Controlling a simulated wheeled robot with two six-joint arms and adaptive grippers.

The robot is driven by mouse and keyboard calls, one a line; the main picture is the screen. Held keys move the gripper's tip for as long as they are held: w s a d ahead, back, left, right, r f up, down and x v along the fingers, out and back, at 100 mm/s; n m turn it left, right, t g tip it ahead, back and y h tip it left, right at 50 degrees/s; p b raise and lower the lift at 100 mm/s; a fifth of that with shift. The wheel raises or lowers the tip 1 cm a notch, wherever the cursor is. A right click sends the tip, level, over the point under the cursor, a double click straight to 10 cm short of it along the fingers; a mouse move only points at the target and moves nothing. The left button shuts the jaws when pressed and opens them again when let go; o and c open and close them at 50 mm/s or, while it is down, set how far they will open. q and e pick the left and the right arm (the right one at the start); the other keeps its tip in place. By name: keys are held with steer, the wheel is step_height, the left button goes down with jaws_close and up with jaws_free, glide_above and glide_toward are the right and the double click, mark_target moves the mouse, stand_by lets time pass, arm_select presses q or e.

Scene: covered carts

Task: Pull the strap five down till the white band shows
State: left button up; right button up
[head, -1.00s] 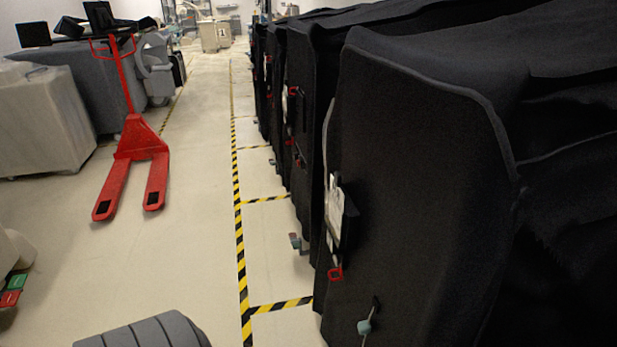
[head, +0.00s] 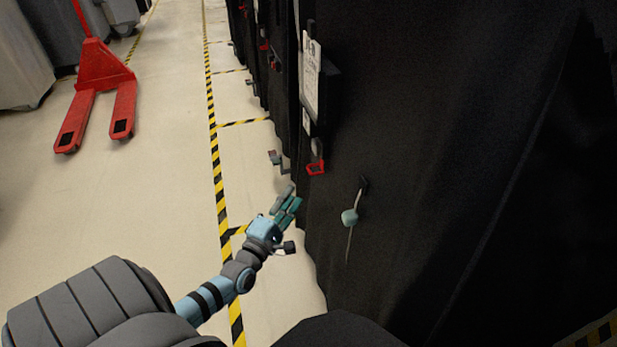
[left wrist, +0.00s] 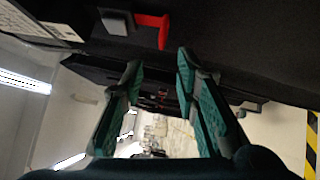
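A thin grey strap with a pale teal block (head: 350,217) hangs on the front of the nearest black-covered cart (head: 430,150). Its upper end meets a small black piece, and its lower end hangs free. I see no number on it, and I cannot make out a white band. My left gripper (head: 287,207) has teal fingers and is left of the strap, apart from it, beside the cover's edge. In the left wrist view the gripper (left wrist: 160,68) has its fingers apart with nothing held between them. My right gripper is not in view.
A red bracket (head: 316,167) and a board with a white sheet (head: 311,78) are on the cart's left edge, above my left gripper. More covered carts line up behind. A red pallet truck (head: 100,85) stands left.

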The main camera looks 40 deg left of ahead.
mark_target(309, 169)
arm_select(q)
steer(key=b+x, duration=0.3)
steer(key=x, duration=0.8)
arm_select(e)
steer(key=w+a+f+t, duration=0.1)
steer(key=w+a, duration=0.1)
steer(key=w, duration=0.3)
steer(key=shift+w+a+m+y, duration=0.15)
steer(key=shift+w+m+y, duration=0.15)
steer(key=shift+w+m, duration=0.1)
arm_select(q)
jaws_close()
steer(key=shift+f, duration=0.1)
